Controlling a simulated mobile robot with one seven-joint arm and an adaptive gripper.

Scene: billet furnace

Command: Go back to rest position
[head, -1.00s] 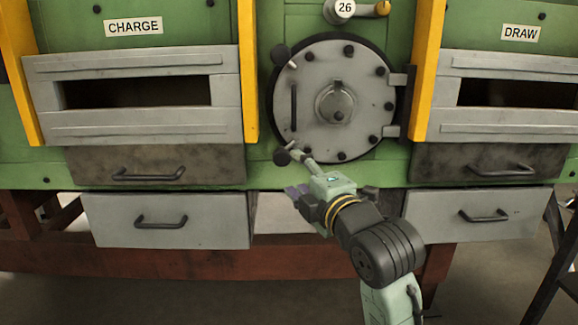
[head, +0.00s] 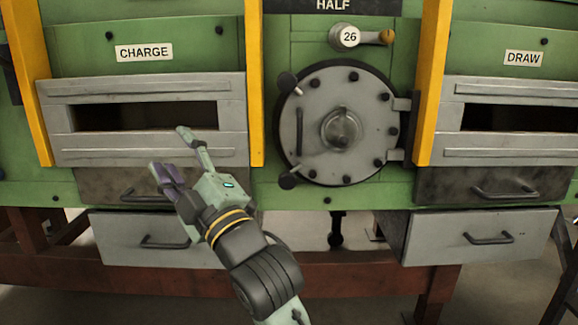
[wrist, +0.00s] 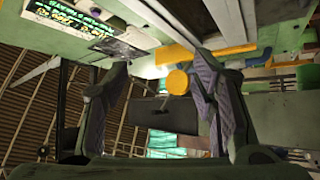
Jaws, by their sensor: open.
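My gripper (head: 172,155) is open and empty in the head view, raised in front of the lower left part of the furnace, below the CHARGE slot. Its two fingers (wrist: 163,95) stand apart in the wrist view with nothing between them. My arm comes up from the bottom of the head view and leans left. The gripper covers part of the left drawers. The round grey furnace door (head: 340,122) is shut, to the right of the gripper and apart from it.
The charge slot (head: 146,116) and the draw slot (head: 508,118) are open and dark. Drawers with black handles sit below, on the left (head: 110,228) and right (head: 425,236). Yellow posts (head: 254,85) flank the door. Black knobs (head: 288,181) stick out at its left edge.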

